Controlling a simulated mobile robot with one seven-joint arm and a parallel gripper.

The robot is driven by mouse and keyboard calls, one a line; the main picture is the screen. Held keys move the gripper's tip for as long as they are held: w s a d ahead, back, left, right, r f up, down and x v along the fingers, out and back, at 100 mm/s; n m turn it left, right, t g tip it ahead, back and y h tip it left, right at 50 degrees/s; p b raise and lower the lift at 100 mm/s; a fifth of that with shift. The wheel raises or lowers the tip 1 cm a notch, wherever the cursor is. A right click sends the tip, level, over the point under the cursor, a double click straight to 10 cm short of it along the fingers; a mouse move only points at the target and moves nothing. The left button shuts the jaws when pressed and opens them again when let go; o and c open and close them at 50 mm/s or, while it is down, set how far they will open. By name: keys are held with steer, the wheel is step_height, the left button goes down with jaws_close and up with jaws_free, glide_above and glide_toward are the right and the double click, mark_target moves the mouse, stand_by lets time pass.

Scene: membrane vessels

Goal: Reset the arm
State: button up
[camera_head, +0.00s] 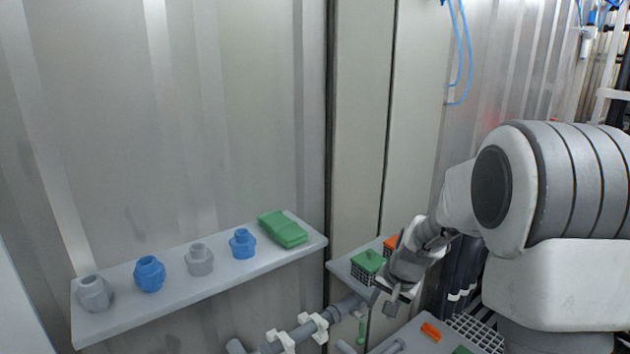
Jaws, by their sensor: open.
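My arm comes in from the right side of the head view, bent with its forearm reaching down and left. My gripper (388,302) is at the end of it, pointing down, in front of the small shelf and close to the right end of a grey pipe (326,317). The jaws are open, and I see nothing held between them. I cannot tell whether the gripper touches the pipe.
A smaller shelf (345,265) behind my gripper bears a green-topped basket (367,266). An orange block (431,332) lies on a lower surface. Blue hoses (468,50) hang above.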

steer(key=s+a+r+n+t, duration=0.1)
steer(key=s+a+r+n, duration=0.15)
steer(key=s+r, duration=1.1)
steer(key=s+d+r+n+h, duration=0.15)
steer(key=s+r+n, duration=0.25)
steer(key=s, duration=1)
step_height(320, 180, up, 19)
steer(key=p, duration=1.9)
steer(key=shift+t, duration=0.4)
steer(key=shift+s+m, duration=0.1)
steer(key=shift+m, duration=0.15)
